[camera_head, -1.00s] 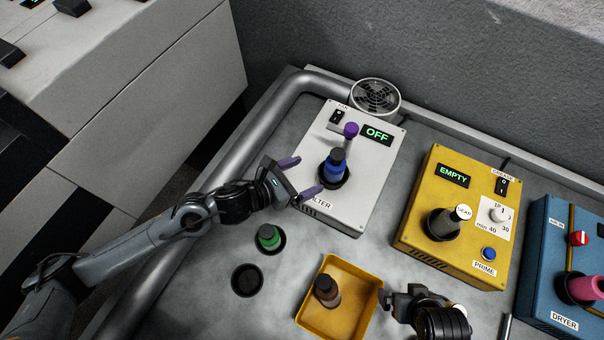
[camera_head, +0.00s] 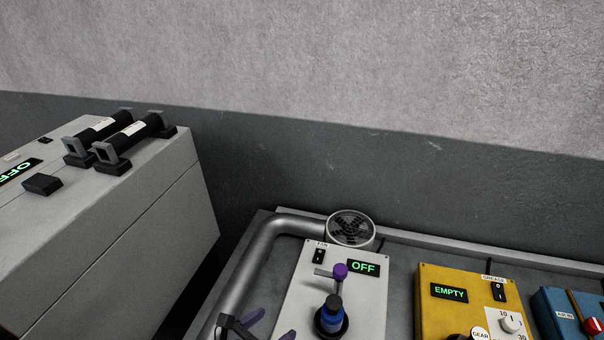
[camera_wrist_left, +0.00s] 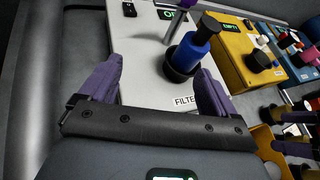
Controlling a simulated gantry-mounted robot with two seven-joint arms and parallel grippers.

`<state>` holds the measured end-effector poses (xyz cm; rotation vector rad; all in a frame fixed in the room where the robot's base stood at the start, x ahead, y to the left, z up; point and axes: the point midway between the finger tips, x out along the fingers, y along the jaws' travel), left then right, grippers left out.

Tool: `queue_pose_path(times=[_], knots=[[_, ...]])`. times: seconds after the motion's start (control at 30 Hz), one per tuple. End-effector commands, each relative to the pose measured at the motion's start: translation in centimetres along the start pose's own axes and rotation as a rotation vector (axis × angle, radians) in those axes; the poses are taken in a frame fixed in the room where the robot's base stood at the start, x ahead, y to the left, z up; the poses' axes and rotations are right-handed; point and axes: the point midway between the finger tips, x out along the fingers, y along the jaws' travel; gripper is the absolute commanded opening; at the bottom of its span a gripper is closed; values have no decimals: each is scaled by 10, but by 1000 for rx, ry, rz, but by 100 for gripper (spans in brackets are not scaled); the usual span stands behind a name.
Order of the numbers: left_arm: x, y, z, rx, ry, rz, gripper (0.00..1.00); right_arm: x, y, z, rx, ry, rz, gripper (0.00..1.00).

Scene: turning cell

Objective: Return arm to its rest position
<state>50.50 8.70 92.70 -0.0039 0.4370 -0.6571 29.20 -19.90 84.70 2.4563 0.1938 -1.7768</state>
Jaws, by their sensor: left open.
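My left gripper (camera_head: 268,325) shows at the bottom edge of the head view, its purple fingers spread. In the left wrist view, its fingers (camera_wrist_left: 160,72) are apart with nothing between them. A blue bottle with a dark cap (camera_head: 331,314) stands in a black holder on the white filter box (camera_head: 376,312), ahead of the gripper. The bottle also shows in the left wrist view (camera_wrist_left: 192,48), just beyond the right-hand finger and apart from it. Most of my left arm is below the head view. My right gripper is not in the head view.
A purple-knobbed lever (camera_head: 340,272) rises behind the bottle. A fan (camera_head: 351,229) and silver pipe (camera_head: 262,250) border the bench. A yellow box (camera_head: 430,305) reading EMPTY and a blue box (camera_head: 552,318) stand right. A grey cabinet (camera_head: 120,235) stands left.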

Motion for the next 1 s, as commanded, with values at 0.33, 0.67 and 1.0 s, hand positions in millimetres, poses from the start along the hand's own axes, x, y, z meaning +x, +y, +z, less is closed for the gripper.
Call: queue_pose_path(times=[0.33, 0.67, 1.0], knots=[[-21, -12, -16, -836, -5, 190, 90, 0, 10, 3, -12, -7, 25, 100], [-102, 7, -89, -2152, -194, 684, 90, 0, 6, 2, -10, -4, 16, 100], [-210, -2, -175, 2583, 655, -1150, 90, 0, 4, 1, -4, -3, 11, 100]])
